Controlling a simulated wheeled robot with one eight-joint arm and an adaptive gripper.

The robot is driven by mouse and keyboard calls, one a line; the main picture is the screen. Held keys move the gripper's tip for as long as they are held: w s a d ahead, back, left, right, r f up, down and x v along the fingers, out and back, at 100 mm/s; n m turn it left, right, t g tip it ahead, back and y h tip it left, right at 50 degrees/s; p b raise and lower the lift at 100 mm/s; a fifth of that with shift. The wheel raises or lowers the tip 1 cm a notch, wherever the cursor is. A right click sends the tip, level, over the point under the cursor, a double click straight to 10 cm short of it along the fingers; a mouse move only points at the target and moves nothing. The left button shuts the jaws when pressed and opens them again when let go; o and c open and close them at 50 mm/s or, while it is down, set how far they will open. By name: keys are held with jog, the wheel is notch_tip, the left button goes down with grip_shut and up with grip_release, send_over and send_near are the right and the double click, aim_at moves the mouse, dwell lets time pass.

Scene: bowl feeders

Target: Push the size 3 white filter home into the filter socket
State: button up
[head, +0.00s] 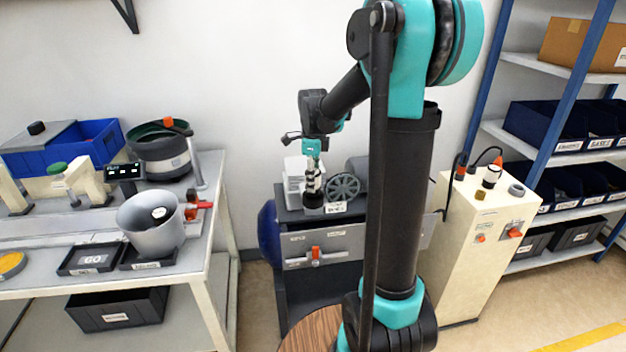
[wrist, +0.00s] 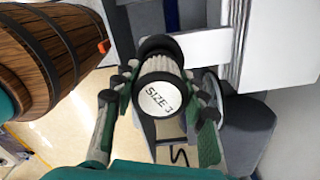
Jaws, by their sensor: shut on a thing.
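The white filter (wrist: 158,97) is a ribbed white cylinder with black ends, and its near face reads "SIZE 3". In the wrist view my gripper (wrist: 160,100) is shut around it, with a dark green finger on each side. In the head view my gripper (head: 312,178) points down over the dark machine at the back centre. A small black block (head: 313,201) lies directly beneath it; it may be the filter socket. The fingers and the filter cover the contact, so I cannot tell how deep the filter sits.
A spoked wheel (head: 343,187) and a white box (head: 293,172) stand close beside my gripper. A cream cabinet (head: 480,240) stands to the right, before shelves of dark bins. A workbench with a grey bowl (head: 152,226) is at left. A wooden barrel (wrist: 50,55) shows in the wrist view.

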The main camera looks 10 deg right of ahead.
jog(key=shift+f, duration=1.2)
dwell(0.7)
jog(key=o, duration=1.4)
jog(key=shift+o, duration=0.8)
jog(key=shift+r, duration=3.6)
jog(key=shift+r, duration=0.1)
